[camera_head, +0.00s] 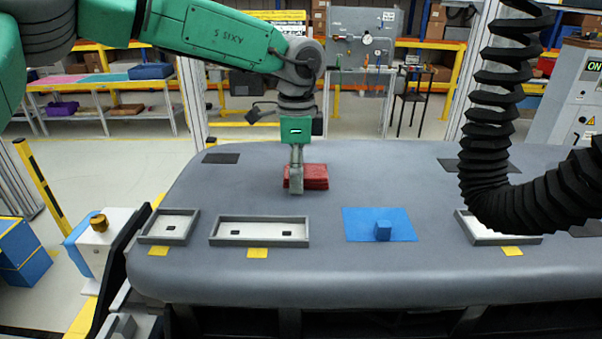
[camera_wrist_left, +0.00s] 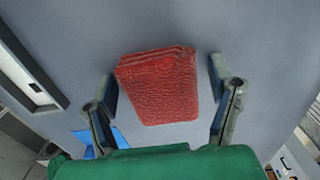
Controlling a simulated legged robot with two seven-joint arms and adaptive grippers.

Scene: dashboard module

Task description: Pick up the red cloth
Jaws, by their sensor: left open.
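The red cloth (camera_head: 314,176) is a folded, block-like stack on the grey table (camera_head: 300,270), behind the long tray in the head view. It also shows in the left wrist view (camera_wrist_left: 158,87), between the two open fingers. My left gripper (camera_head: 296,188) points down at the cloth and hides its left part in the head view. In the left wrist view the left gripper (camera_wrist_left: 162,90) is open, with a finger on each side of the cloth and gaps visible. I cannot tell how far above the table the fingertips are. My right gripper does not show.
A black ribbed hose (camera_head: 487,150) hangs over the right side, covering part of another tray (camera_head: 465,229). The table's middle is mostly clear.

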